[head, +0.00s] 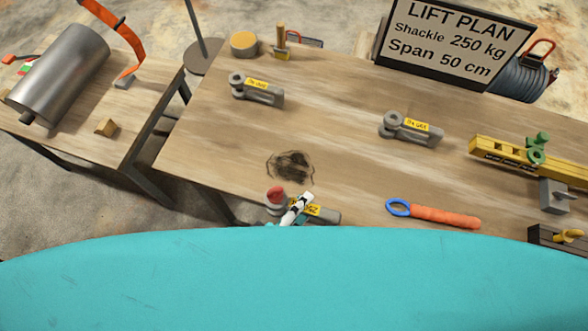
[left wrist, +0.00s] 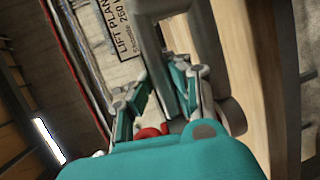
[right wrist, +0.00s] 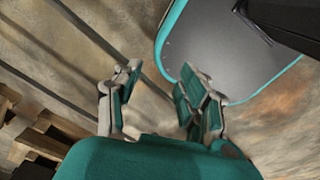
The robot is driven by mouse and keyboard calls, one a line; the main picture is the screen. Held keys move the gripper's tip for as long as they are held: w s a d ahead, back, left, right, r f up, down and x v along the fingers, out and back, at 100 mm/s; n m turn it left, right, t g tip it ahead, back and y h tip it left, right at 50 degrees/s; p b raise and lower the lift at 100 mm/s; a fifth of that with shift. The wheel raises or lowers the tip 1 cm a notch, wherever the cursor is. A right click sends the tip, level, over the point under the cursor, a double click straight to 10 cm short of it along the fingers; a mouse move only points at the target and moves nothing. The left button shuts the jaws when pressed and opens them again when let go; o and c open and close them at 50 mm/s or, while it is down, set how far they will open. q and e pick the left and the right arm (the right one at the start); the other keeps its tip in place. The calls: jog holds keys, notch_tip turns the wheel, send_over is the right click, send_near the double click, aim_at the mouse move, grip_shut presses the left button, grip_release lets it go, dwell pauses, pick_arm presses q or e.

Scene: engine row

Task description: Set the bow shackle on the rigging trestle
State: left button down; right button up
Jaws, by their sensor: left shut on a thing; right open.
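My left gripper (head: 298,207) is at the near edge of the long wooden table, shut on a grey bow shackle (head: 329,215) with a yellow tag and a red pin end (head: 276,194). In the left wrist view the thick grey shackle (left wrist: 206,55) lies between and beyond the fingers (left wrist: 163,82); my own wrist hides part of it. Two similar grey shackles with yellow tags lie on the table, one at the back left (head: 256,91) and one right of the middle (head: 410,129). My right gripper (right wrist: 158,82) is open and empty over the floor. I cannot tell which table is the rigging trestle.
An orange-handled tool with a blue loop (head: 440,215) lies at the near right. A yellow beam (head: 500,152) with a green shackle is at the right. The lift plan sign (head: 455,42) stands at the back. A metal cylinder (head: 62,75) lies on the left table.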

pick_arm(q)
jog(key=w+a+f+b, duration=0.1)
jog(key=w+b, duration=0.2)
jog(key=w, duration=0.2)
jog(key=w+a+f+b, duration=0.1)
jog(key=w+a+b, duration=0.1)
jog(key=w, duration=0.3)
jog(key=w+a+f+b, duration=0.2)
jog(key=w+b, duration=0.2)
jog(key=w, duration=0.1)
jog(key=shift+a+f+b, duration=0.1)
jog(key=shift+b, duration=0.25)
jog(key=shift+f+b, duration=0.35)
jog(key=shift+b, duration=0.1)
jog(key=shift+r, duration=0.15)
pick_arm(e)
notch_tip(320, 180, down, 10)
jog(key=w+d, duration=0.1)
jog(key=shift+d+f, duration=0.2)
jog(key=shift+d, duration=0.15)
pick_arm(q)
jog(key=shift+s, duration=0.1)
jog(key=c, duration=1.7)
grip_release()
jog(key=shift+f, duration=0.35)
jog(key=o, duration=0.4)
